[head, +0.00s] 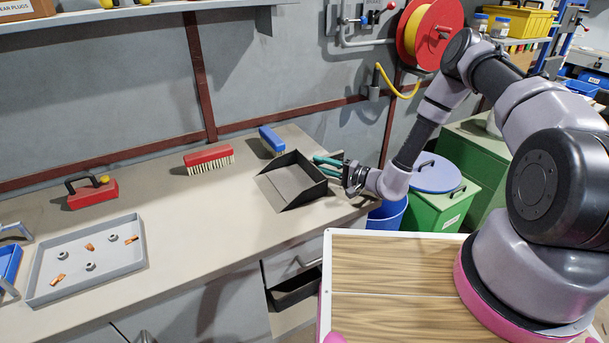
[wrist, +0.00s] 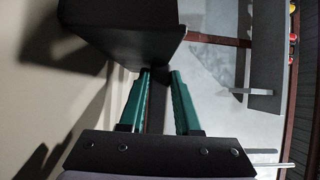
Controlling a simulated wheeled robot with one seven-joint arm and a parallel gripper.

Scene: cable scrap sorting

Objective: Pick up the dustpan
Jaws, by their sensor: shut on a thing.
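The dustpan (head: 292,182) is black, with a broad open pan. In the head view it is at the right end of the workbench, its mouth toward the left and its back toward my gripper. My gripper (head: 331,168) has teal fingers and reaches in from the right at the dustpan's back side. In the wrist view the dark back of the dustpan (wrist: 120,30) fills the upper left, and my gripper (wrist: 158,78) is shut on its handle, which is mostly hidden between the fingers. I cannot tell whether the pan touches the bench.
On the workbench (head: 190,235) are a blue brush (head: 271,138), a red brush (head: 208,158), a red tool with a black handle (head: 92,194), and a grey tray (head: 85,258) of small metal and copper pieces. A drawer (head: 295,285) stands open below. Blue and green bins are at the right.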

